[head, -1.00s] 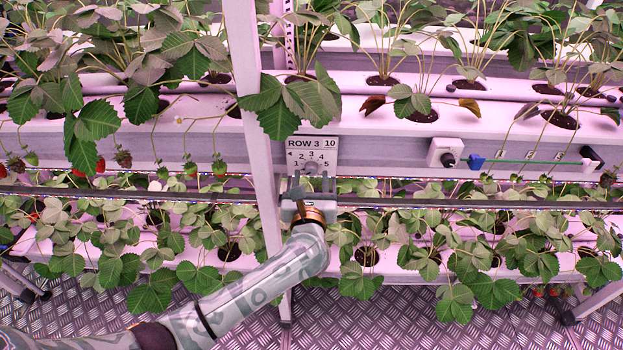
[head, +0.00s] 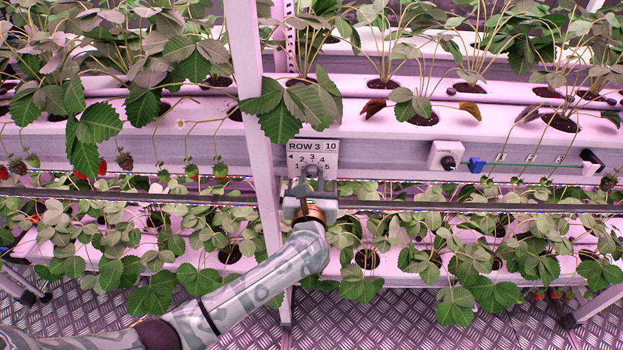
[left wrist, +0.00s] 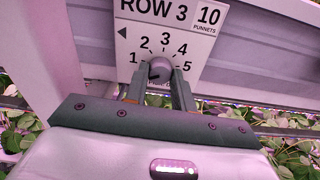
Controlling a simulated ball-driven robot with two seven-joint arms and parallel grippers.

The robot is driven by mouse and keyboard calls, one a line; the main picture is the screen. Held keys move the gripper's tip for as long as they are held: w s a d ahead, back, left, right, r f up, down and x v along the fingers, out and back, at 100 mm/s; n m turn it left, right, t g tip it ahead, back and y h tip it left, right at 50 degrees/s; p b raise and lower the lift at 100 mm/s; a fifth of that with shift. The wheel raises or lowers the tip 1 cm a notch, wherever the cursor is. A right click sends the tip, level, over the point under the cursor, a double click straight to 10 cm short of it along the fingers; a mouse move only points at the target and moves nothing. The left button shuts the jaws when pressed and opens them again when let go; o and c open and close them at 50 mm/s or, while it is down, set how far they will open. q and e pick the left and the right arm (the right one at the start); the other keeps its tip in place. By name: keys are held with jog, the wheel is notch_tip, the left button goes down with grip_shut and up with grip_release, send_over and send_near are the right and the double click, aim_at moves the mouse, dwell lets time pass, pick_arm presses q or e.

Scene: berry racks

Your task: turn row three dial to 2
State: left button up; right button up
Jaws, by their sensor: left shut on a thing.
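The row three dial plate (head: 300,147) is a white label reading ROW 3 and 10 on the front of the upper gutter. In the left wrist view the label (left wrist: 207,44) shows the numbers 1 to 5 in an arc over a round grey dial knob (left wrist: 160,70). My left gripper (head: 311,180) comes from below and is shut on the knob, one finger on each side. It also shows in the left wrist view (left wrist: 159,86). Which number the knob points at I cannot tell. My right gripper is not in view.
A white post (head: 249,100) stands just left of the dial. A dark rail (head: 450,204) runs across below it. To the right are a white box with a black knob (head: 447,156) and a blue slider (head: 477,164) on a green line. Strawberry plants hang above and below.

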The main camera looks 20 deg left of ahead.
pick_arm(q)
jog(key=m+p, duration=0.2)
jog(key=m, duration=0.1)
jog(key=shift+r+m, duration=0.15)
jog(key=shift+m, duration=0.25)
jog(key=m+p, duration=0.2)
jog(key=m, duration=0.2)
jog(key=shift+m+p, duration=0.3)
jog(key=shift+p, duration=0.1)
jog(key=m+p, duration=0.2)
jog(key=m, duration=0.2)
jog(key=shift+f+m+p, duration=0.2)
jog(key=shift+m+p, duration=0.2)
jog(key=shift+m, duration=0.9)
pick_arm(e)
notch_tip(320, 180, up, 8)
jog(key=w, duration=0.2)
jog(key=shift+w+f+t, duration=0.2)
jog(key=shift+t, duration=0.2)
pick_arm(q)
jog(key=o, duration=1)
jog(key=shift+s, duration=0.1)
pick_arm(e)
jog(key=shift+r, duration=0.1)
